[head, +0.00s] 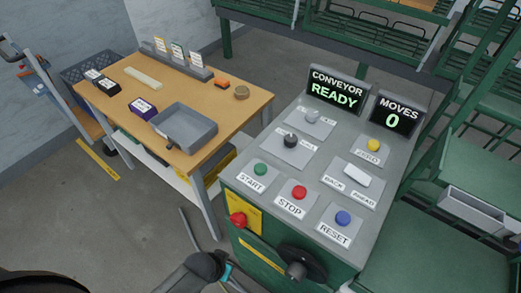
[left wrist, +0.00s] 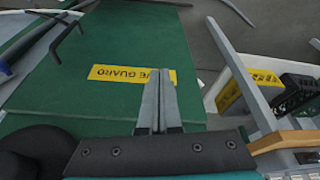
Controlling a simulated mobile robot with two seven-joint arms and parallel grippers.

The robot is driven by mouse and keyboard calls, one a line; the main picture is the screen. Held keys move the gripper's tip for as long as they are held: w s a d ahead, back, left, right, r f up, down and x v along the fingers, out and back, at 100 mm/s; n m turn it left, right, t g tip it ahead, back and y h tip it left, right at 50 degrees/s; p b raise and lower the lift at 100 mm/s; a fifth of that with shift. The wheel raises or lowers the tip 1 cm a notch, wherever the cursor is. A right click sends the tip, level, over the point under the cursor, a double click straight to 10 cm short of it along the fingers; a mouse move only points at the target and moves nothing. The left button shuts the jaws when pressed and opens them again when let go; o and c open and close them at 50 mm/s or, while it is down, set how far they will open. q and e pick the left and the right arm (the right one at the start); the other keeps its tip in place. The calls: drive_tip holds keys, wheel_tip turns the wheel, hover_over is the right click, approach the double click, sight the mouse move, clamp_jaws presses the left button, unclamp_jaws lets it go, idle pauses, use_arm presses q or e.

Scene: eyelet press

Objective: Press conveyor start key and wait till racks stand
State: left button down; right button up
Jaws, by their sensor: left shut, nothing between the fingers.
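The green START key (head: 260,169) is at the left front of the grey console panel (head: 237,165), with nothing touching it. The conveyor display (head: 337,90) reads "CONVEYOR READY" and the moves display (head: 394,114) reads "0". Green racks (head: 340,30) stand behind the console. My left gripper (left wrist: 158,80) is shut and empty. In its wrist view its fingers are in front of the green console side (left wrist: 80,50) with a yellow guard label. It is away from the START key. My right gripper is not in view.
Red STOP (head: 299,192) and blue RESET (head: 343,218) keys sit close to START. A red knob (head: 238,219) and a black handwheel (head: 305,262) stick out of the console front. A wooden table (head: 215,105) with a grey tray (head: 213,130) stands left.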

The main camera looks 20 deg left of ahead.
use_arm(q)
drive_tip(key=w+d+r+t+h+p, duration=0.1)
drive_tip(key=w+d+r+p, duration=0.15)
drive_tip(key=r, duration=0.65)
drive_tip(key=w+d+r+p, duration=0.1)
drive_tip(key=w+r+p, duration=0.2)
drive_tip(key=r, duration=0.6)
wheel_tip(320, 180, up, 18)
drive_tip(key=n+t+h+p, duration=0.2)
drive_tip(key=n+h+p, duration=0.15)
drive_tip(key=p, duration=0.25)
hover_over(257, 170)
drive_tip(key=shift+r+m, duration=0.15)
drive_tip(key=shift+m, duration=0.1)
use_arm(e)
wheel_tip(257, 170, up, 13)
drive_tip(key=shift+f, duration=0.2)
use_arm(q)
drive_tip(key=shift+b, duration=0.3)
wheel_tip(257, 170, down, 7)
drive_tip(key=b, duration=0.8)
drive_tip(key=shift+s, duration=0.1)
drive_tip(key=shift+f+b, duration=0.45)
drive_tip(key=shift+f, duration=0.45)
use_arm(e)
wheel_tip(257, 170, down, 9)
use_arm(q)
drive_tip(key=shift+f, duration=0.15)
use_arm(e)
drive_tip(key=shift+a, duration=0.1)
